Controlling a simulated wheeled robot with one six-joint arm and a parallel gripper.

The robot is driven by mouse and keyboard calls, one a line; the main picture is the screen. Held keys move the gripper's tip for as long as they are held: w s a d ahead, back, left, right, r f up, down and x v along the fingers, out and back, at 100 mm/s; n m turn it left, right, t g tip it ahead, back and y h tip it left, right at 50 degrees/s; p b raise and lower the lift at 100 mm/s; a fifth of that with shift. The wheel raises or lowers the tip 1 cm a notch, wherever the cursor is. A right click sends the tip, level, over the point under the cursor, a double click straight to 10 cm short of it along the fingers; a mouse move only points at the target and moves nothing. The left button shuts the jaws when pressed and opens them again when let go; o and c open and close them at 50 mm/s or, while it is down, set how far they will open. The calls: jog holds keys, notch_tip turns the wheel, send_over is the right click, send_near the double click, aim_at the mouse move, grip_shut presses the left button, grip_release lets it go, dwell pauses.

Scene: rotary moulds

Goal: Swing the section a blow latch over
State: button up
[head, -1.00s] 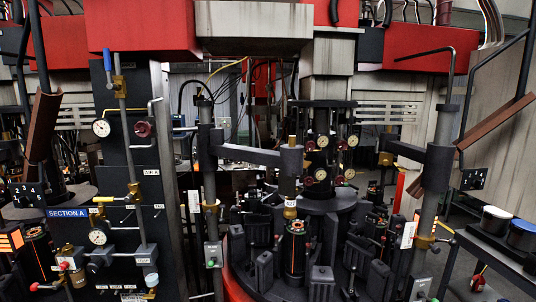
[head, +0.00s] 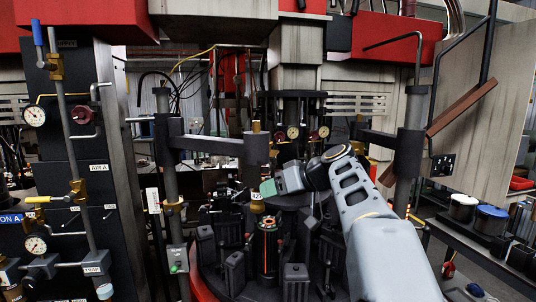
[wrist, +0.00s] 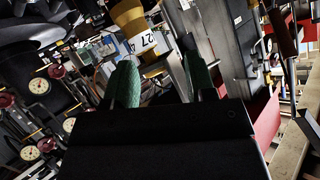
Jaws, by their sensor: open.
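A dark swing arm (head: 215,146) reaches right from a post (head: 170,190) and carries an upright head with a brass, white-tagged lower end (head: 257,204). In the wrist view a brass fitting (wrist: 130,18) with a white tag reading 27 is just beyond the fingertips. My gripper (head: 283,184) is close to the right of that head, with green pads; in the wrist view (wrist: 161,82) its fingers are apart with nothing between them. I cannot tell which part is the latch.
A dark cylindrical mould (head: 268,250) stands below the head among several dark blocks. A second post with a swing arm (head: 378,138) stands behind my arm. A dark panel (head: 65,140) with gauges and handles is at left. A shelf with pots (head: 462,207) is at right.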

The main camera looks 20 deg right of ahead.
jog(key=w+d+r+n+t+y+b, duration=0.1)
jog(key=w+d+r+n+t+y, duration=0.1)
jog(key=d+r, duration=0.35)
jog(key=n+t+y, duration=0.2)
jog(key=n, duration=0.2)
send_near(268, 143)
jog(key=p+x, duration=0.1)
jog(key=x, duration=0.2)
jog(key=p+x, duration=0.1)
jog(key=x, duration=0.3)
jog(key=p+x, duration=0.1)
jog(key=x, duration=0.2)
jog(key=shift+w+d+f, duration=0.2)
jog(key=shift+w+d, duration=0.05)
jog(key=shift+w, duration=0.25)
jog(key=shift+c, duration=0.4)
jog(key=c, duration=0.8)
